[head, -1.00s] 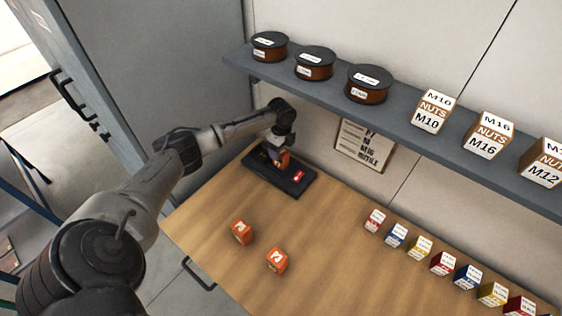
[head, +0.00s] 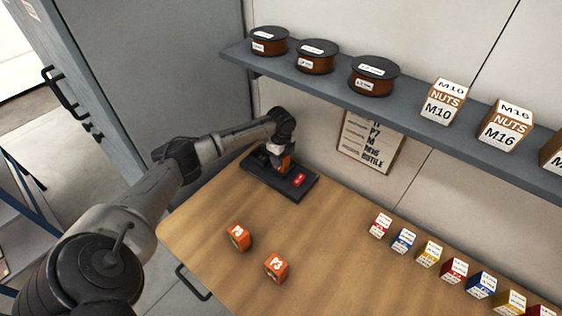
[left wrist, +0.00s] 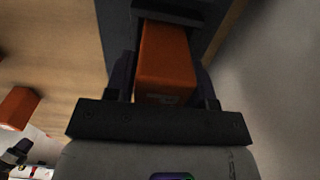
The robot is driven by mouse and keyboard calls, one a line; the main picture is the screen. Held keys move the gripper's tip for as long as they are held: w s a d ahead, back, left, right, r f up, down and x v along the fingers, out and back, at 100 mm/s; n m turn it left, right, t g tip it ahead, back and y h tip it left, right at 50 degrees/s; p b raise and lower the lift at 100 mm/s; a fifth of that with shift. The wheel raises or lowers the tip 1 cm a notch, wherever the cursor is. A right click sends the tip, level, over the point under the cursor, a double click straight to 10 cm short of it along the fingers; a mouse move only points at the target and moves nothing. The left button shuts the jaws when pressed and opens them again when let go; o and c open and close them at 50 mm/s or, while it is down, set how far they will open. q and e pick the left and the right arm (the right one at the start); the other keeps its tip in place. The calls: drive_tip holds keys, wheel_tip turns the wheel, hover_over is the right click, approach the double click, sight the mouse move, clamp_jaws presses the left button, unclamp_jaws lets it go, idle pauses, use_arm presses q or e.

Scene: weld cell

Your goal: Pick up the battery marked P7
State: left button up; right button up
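An orange battery (head: 285,164) stands in the black charger-like holder (head: 260,177) at the back of the bench. It also shows in the left wrist view (left wrist: 166,62), with a finger close on either side. My left gripper (head: 280,154) is down around it. Whether the fingers press on it or leave a small gap, I cannot tell. Its mark cannot be read. Two more orange batteries stand on the open bench, a left one (head: 238,237) and a right one (head: 276,268). Their marks look like P3, but are small. My right gripper is not in view.
A row of small coloured boxes (head: 430,254) stands along the bench's right side. A wall shelf (head: 410,103) with spools and nut boxes overhangs the back. A notice (head: 370,143) listing P7 hangs beneath it. A grey cabinet (head: 170,80) stands left. The bench middle is clear.

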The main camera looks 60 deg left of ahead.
use_arm(q)
drive_tip(key=c, duration=0.8)
